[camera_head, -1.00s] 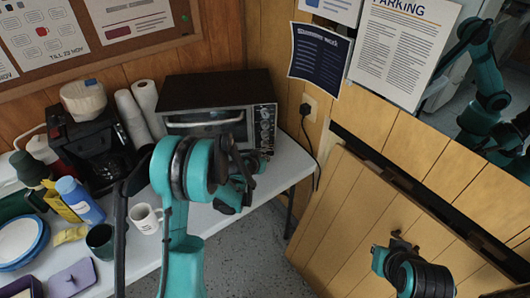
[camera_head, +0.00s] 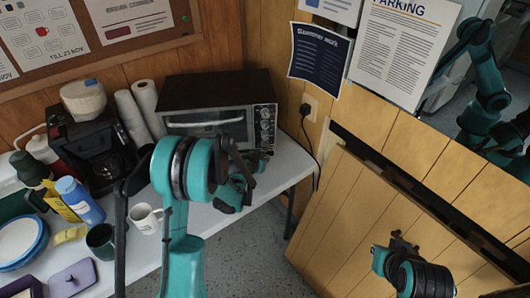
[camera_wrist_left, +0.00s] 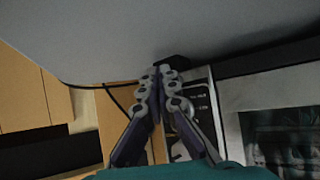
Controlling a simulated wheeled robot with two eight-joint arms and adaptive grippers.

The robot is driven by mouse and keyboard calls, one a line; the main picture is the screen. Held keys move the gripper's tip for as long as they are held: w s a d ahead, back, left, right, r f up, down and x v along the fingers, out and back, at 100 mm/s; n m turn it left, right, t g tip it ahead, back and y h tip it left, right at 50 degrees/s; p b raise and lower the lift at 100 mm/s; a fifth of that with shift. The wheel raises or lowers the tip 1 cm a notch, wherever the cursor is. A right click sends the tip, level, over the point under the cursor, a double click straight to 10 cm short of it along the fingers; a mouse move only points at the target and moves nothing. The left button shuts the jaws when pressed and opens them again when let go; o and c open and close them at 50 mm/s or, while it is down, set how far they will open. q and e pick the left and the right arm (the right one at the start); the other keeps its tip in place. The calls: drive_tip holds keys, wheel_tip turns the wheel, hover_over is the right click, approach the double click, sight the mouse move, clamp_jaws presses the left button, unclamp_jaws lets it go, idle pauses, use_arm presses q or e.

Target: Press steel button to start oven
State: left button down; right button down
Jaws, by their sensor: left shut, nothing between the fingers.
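The toaster oven (camera_head: 208,92) stands at the back of the table, with its dial panel (camera_head: 265,125) on the right of its front. My left gripper (camera_head: 262,153) is at the lower part of this panel, shut and empty. In the left wrist view, its closed fingers (camera_wrist_left: 157,72) point towards the panel's lower edge and the tabletop, beside the dial panel (camera_wrist_left: 204,98) and the oven door (camera_wrist_left: 280,130). I cannot make out the steel button or whether the fingertips touch anything. My right arm is at the lower right; its gripper (camera_head: 398,243) is too unclear to read.
The table (camera_head: 205,222) holds a coffee maker (camera_head: 92,150), paper rolls (camera_head: 133,118), a white mug (camera_head: 145,218), a dark mug (camera_head: 100,240) and a blue bottle (camera_head: 80,200) left of my left arm. A power cord (camera_head: 314,150) hangs right of the oven.

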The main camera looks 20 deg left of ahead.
use_arm(q)
drive_tip(key=shift+w, duration=0.2)
idle(0.4)
drive_tip(key=shift+w+a, duration=0.15)
drive_tip(key=shift+w, duration=0.05)
drive_tip(key=shift+w+a, duration=0.15)
drive_tip(key=shift+w, duration=0.2)
idle(0.7)
idle(0.3)
drive_tip(key=shift+s+d, duration=0.35)
drive_tip(key=shift+s, duration=0.4)
drive_tip(key=shift+s+d, duration=0.3)
drive_tip(key=shift+s, duration=0.45)
drive_tip(key=shift+s+d, duration=0.35)
drive_tip(key=shift+s, duration=0.45)
drive_tip(key=shift+s+d, duration=0.3)
drive_tip(key=shift+s, duration=0.45)
